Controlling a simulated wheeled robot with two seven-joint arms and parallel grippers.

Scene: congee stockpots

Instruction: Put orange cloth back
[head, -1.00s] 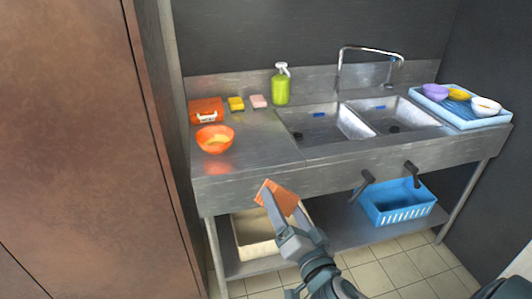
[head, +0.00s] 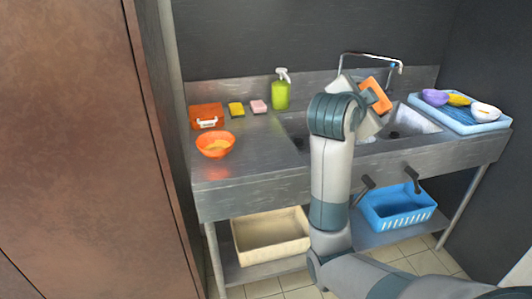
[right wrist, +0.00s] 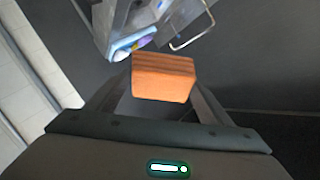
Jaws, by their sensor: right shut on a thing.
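The orange cloth (right wrist: 164,78) is a folded, block-like bundle between the fingers of my right gripper (right wrist: 160,92), which is shut on it. In the head view the cloth (head: 377,94) is up in front of the sinks, partly hidden by my right arm. It appears clear of the counter, with the faucet behind it. My left gripper is not in view.
On the steel counter (head: 250,160) are an orange bowl (head: 215,145), an orange case (head: 206,116), sponges and a green soap bottle (head: 280,92). A blue tray (head: 490,124) with bowls stands right. A beige bin (head: 270,240) and blue basket (head: 398,212) sit below.

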